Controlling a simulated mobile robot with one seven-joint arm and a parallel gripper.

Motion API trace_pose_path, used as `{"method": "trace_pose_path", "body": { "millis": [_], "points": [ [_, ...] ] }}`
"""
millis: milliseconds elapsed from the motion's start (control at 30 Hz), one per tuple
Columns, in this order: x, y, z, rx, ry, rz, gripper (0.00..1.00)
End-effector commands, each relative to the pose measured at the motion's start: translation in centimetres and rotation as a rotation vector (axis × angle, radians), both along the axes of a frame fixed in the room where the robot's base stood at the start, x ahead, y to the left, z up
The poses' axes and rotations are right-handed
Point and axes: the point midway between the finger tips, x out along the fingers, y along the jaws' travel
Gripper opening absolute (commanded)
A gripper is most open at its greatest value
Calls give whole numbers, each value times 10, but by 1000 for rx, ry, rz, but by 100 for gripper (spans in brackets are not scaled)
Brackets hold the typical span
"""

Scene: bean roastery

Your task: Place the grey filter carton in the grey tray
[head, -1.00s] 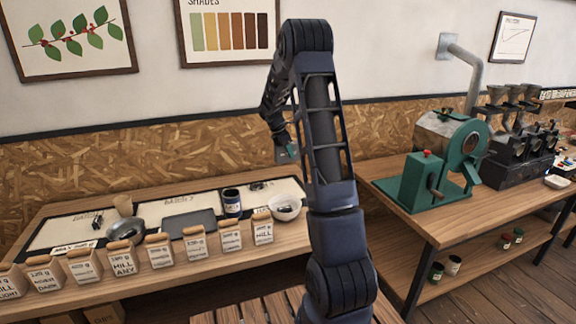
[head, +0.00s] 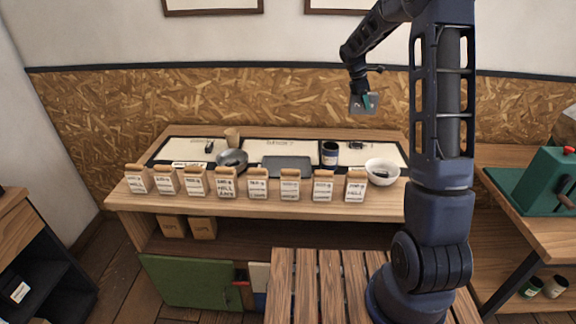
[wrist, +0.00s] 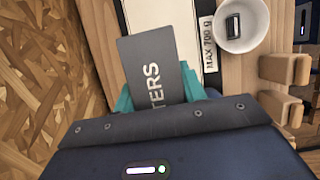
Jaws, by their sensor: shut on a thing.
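The grey filter carton (wrist: 158,68) is held in my gripper, its printed letters "TERS" showing in the wrist view. My gripper (head: 364,102) is shut on the carton, with teal fingers on either side of it. In the head view the gripper hangs in the air in front of the chipboard wall, above the back right of the bench. The grey tray (head: 287,172) lies flat on the middle of the bench, left of and below the gripper. I see nothing in the tray.
A row of labelled bags (head: 257,184) stands along the bench's front edge, before the tray. A dark bowl (head: 232,162) is left of the tray. A dark labelled tin (head: 329,154) and a white bowl (head: 382,173) are to its right. A slatted table (head: 315,285) stands in front.

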Motion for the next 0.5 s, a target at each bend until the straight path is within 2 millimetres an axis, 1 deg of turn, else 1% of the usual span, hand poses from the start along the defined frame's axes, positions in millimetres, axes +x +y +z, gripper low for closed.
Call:
{"method": "trace_pose_path", "body": {
  "millis": [33, 67, 100, 267, 300, 367, 400, 467, 500],
  "points": [
    [-4, 25, 0, 2, 1, 6, 16],
    [-7, 38, 0, 2, 1, 4, 16],
    [-10, 55, 0, 3, 1, 4, 16],
    [-31, 123, 0, 3, 3, 1, 16],
    [-37, 139, 0, 3, 3, 0, 16],
    [-47, 164, 0, 3, 3, -1, 16],
    [-54, 179, 0, 2, 3, -2, 16],
    [-65, 203, 1, -1, 5, -4, 16],
    [-73, 218, 1, -2, 4, -4, 16]
  ]
}}
